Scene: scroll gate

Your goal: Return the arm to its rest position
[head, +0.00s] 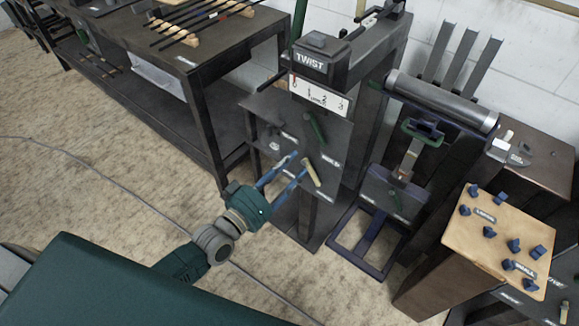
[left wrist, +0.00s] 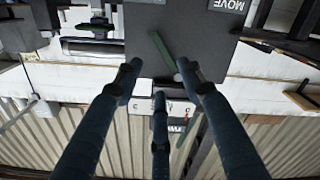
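My left arm comes in from the lower left in the head view. Its gripper (head: 297,164) has blue fingers pointing at the dark panel (head: 262,108) of the TWIST station. A short tan handle (head: 311,172) is right by the fingertips; I cannot tell whether they touch. A dark green lever (head: 316,128) is above it on the panel. In the left wrist view the gripper (left wrist: 157,76) has its fingers spread, with no object clearly held between them. A green lever (left wrist: 163,50) shows just beyond the tips. My right gripper is not in view.
A dark workbench (head: 190,75) with rods stands at the upper left. A metal roller (head: 440,100) is on the station to the right. A wooden-topped box (head: 470,240) with several blue knobs is at the lower right. Carpet (head: 95,185) left of the arm is clear apart from a cable.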

